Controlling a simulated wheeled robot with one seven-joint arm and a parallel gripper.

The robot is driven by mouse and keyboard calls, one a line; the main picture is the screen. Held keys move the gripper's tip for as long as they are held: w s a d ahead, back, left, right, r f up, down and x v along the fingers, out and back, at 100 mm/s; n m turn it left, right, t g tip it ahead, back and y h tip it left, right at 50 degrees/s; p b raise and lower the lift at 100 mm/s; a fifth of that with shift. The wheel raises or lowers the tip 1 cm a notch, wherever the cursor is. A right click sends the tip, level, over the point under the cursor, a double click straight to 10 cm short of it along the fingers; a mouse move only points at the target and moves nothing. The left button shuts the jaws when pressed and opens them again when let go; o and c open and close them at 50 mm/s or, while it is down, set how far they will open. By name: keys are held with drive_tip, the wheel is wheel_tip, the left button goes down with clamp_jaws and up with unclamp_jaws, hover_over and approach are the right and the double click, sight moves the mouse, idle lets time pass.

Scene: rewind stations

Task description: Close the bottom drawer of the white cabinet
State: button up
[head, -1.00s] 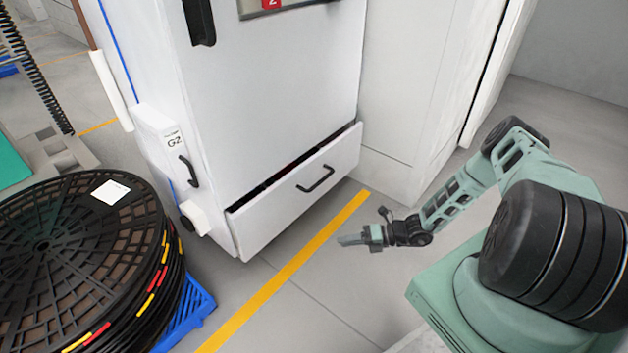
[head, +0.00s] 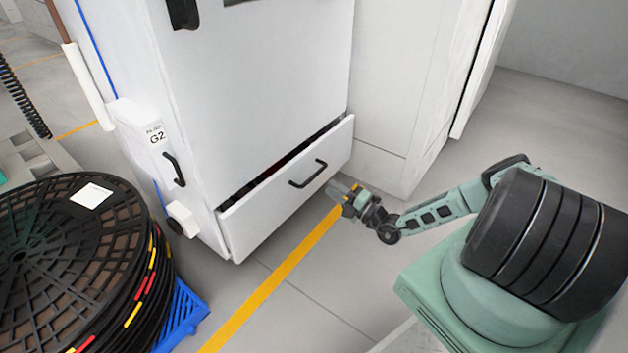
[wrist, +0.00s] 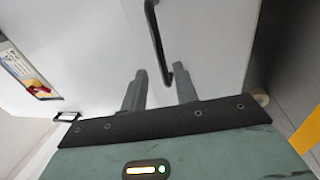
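The white cabinet (head: 250,70) stands in the middle of the head view. Its bottom drawer (head: 285,205) is pulled out a little, with a dark gap along its top edge. The drawer front carries a black handle (head: 308,174), which also shows in the wrist view (wrist: 156,35). My gripper (head: 340,187) is just right of and in front of the drawer, close to its right end. In the wrist view my gripper (wrist: 160,92) has its two grey fingers apart with nothing between them. The handle lies beyond the fingertips; I cannot tell whether anything touches.
Stacked black reels (head: 80,260) sit on a blue pallet (head: 182,315) at the lower left. A G2 box (head: 150,140) with a handle juts from the cabinet's left side. A yellow floor line (head: 270,285) crosses clear floor before the drawer.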

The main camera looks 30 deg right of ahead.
sight(314, 175)
drive_tip(key=b+x, duration=0.2)
drive_tip(key=x, duration=0.6)
drive_tip(key=shift+w, duration=0.1)
drive_tip(key=shift+a, duration=0.1)
clamp_jaws()
